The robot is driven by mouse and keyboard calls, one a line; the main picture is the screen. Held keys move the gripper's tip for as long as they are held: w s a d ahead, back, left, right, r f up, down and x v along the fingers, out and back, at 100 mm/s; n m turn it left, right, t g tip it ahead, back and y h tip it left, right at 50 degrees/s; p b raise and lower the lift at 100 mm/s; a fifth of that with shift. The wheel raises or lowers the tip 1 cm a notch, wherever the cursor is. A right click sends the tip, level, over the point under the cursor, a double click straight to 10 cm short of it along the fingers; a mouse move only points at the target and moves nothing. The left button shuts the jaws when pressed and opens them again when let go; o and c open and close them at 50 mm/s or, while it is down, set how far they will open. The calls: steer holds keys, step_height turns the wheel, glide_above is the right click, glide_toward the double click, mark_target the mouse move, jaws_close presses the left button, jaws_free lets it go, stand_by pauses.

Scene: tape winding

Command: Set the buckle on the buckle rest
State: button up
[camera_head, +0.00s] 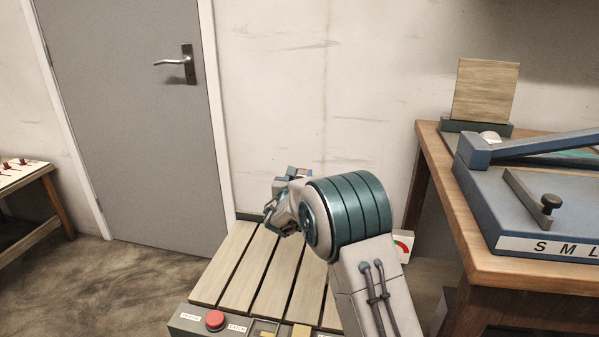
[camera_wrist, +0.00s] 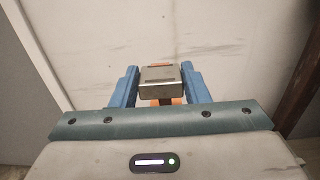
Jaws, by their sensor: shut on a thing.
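The buckle (camera_wrist: 160,80) is a boxy metal piece with orange showing above and below it, seen in the wrist view. My gripper (camera_wrist: 160,70) has blue fingers on both sides of the buckle and is shut on it. In the head view my gripper (camera_head: 291,178) is raised over the far end of a slatted wooden bench, partly hidden by my arm. The buckle there is small and hard to make out. I cannot pick out the buckle rest for sure; the near part of the bench is cut off by the picture edge.
The slatted bench (camera_head: 238,262) has a red button (camera_head: 215,320) on its front panel. At right a wooden table (camera_head: 472,268) carries a blue device (camera_head: 475,195) marked S M L, with a long lever. A grey door (camera_head: 135,120) stands behind at left.

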steer(key=shift+s+f+b, duration=0.1)
steer(key=shift+f+b, duration=1.9)
steer(key=shift+f, duration=1.25)
steer(key=shift+b, duration=0.4)
steer(key=o, duration=1.3)
steer(key=shift+s, duration=0.1)
steer(key=s+a+p, duration=0.2)
steer(key=s+p, duration=0.1)
steer(key=s, duration=1)
steer(key=shift+s+a+f, duration=0.15)
steer(key=shift+s+a, duration=0.1)
steer(key=shift+a, duration=0.05)
